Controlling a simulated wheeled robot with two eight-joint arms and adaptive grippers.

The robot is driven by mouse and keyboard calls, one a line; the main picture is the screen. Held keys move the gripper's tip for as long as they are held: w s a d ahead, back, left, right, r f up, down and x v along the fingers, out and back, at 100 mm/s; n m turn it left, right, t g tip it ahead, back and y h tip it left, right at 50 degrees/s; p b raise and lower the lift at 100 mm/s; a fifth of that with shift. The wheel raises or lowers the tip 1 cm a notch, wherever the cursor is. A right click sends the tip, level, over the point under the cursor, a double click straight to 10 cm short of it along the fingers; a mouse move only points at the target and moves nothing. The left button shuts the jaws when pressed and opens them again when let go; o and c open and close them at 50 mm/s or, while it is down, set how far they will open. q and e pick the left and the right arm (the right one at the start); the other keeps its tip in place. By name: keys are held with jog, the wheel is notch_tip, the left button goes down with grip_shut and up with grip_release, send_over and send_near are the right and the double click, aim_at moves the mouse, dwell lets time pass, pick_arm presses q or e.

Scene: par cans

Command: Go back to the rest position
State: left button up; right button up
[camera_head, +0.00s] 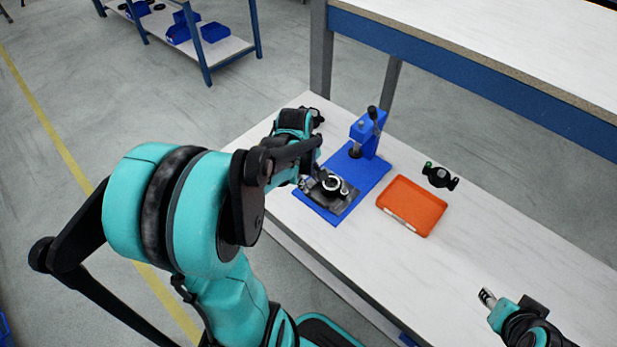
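My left arm reaches in from the left over the near end of a blue mat (372,178) on the white table. My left gripper (313,172) is beside a dark fixture with a light ring (331,184) on the mat. Its fingers are small and partly hidden by my arm, so I cannot tell whether they touch the fixture or hold anything. My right gripper (487,298) is at the lower right, over the table and apart from the objects. Its fingertips look close together, but their opening is unclear.
A blue press with a dark lever (368,132) stands at the mat's far end. An orange tray (412,205) lies right of the mat, with a small black part (439,176) behind it. A higher bench (480,50) stands behind. The table's right part is clear.

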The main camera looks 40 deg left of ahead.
pick_arm(q)
jog(key=shift+s+r, duration=0.15)
jog(key=shift+r, duration=0.45)
jog(key=s+d+r+m+t, duration=0.2)
jog(key=s+d+r+m, duration=0.1)
jog(key=d+m, duration=0.5)
jog(key=s+d+r+m+t, duration=0.3)
jog(key=d+r+m, duration=0.1)
jog(key=d+m, duration=0.4)
jog(key=shift+r+m, duration=0.3)
jog(key=shift+m, duration=0.3)
